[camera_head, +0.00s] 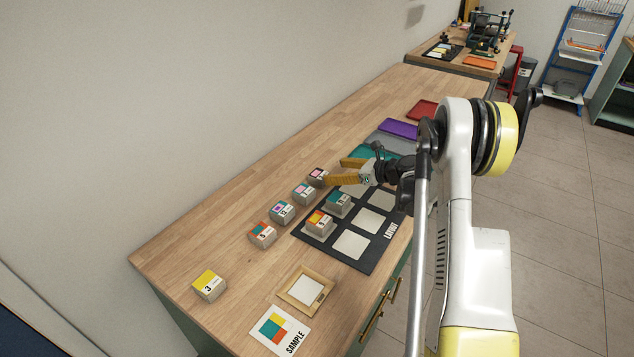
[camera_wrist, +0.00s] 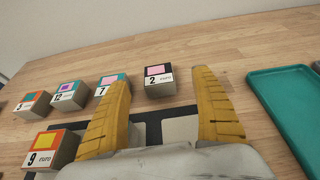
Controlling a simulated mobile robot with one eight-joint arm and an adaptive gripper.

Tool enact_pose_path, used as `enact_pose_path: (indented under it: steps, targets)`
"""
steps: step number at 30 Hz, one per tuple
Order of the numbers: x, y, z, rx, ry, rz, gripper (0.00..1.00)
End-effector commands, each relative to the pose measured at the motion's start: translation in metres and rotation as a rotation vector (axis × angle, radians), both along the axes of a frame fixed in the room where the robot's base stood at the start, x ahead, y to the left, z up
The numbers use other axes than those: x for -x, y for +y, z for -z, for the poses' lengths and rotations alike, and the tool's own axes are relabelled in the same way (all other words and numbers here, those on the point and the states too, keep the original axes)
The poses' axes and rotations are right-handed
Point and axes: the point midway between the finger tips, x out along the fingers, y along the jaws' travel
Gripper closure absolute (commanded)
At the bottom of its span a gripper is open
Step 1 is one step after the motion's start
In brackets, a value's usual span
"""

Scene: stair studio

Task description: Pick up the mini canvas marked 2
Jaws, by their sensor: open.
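The mini canvas marked 2 (camera_wrist: 158,82) is a small block with a pink patch on its dark top. It stands on the wooden table and shows between my fingers in the wrist view. In the head view the same canvas (camera_head: 318,177) is the far end of a row, close to my fingertips. My gripper (camera_head: 335,171) is open and empty, its two yellow fingers pointing at the canvas. In the wrist view my gripper (camera_wrist: 160,75) has one finger on each side of it; I cannot tell how far above the table they are.
Canvases marked 7 (camera_wrist: 110,88) and 12 (camera_wrist: 70,95) stand left of it. The canvas marked 9 (camera_head: 319,222) and a teal-topped one (camera_head: 337,204) sit on the black layout mat (camera_head: 312,241). A teal tray (camera_wrist: 285,90) lies to the right. Bare table lies behind the row.

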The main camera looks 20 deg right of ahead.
Motion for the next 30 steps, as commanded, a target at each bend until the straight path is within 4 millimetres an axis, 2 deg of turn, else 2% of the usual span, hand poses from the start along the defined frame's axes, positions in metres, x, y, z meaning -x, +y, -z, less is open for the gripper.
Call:
enact_pose_path:
  steps: [3, 11, 17, 24, 29, 30]
  targets:
    - [-0.015, 0.011, 0.010, 0.000, 0.000, -0.002, 0.24]
    - [-0.031, 0.025, 0.024, -0.002, 0.000, -0.001, 0.24]
    - [-0.053, 0.041, 0.038, -0.002, -0.001, -0.001, 0.24]
    - [-0.056, 0.042, 0.036, -0.002, -0.001, 0.002, 0.24]
    - [-0.055, 0.042, 0.036, -0.002, -0.001, 0.002, 0.72]
    - [-0.055, 0.042, 0.036, -0.002, -0.001, 0.002, 0.79]
